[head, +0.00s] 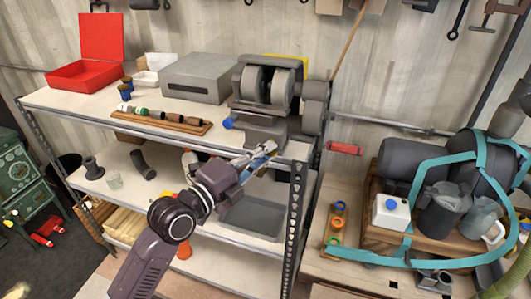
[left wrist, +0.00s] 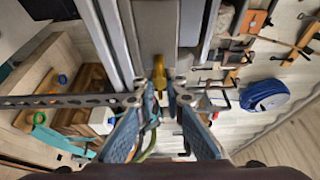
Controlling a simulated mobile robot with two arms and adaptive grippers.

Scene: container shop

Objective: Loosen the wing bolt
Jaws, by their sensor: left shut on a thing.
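The wing bolt (left wrist: 160,74) shows in the left wrist view as a small gold piece between my fingertips, against a grey body. In the head view my left gripper (head: 266,153) reaches the front edge of the upper shelf, just below the bench grinder (head: 268,92); the bolt itself is hidden there. In the left wrist view the blue-padded fingers of my left gripper (left wrist: 160,97) are shut on the wing bolt, one on each side. How far the bolt is turned cannot be told. My right gripper is not in view.
The upper shelf (head: 60,98) also holds a red case (head: 85,73), a grey box (head: 198,78) and a wooden tool rack (head: 160,122). A perforated shelf post (head: 295,205) stands close to the right of my left gripper. A strapped crate (head: 390,232) stands at right.

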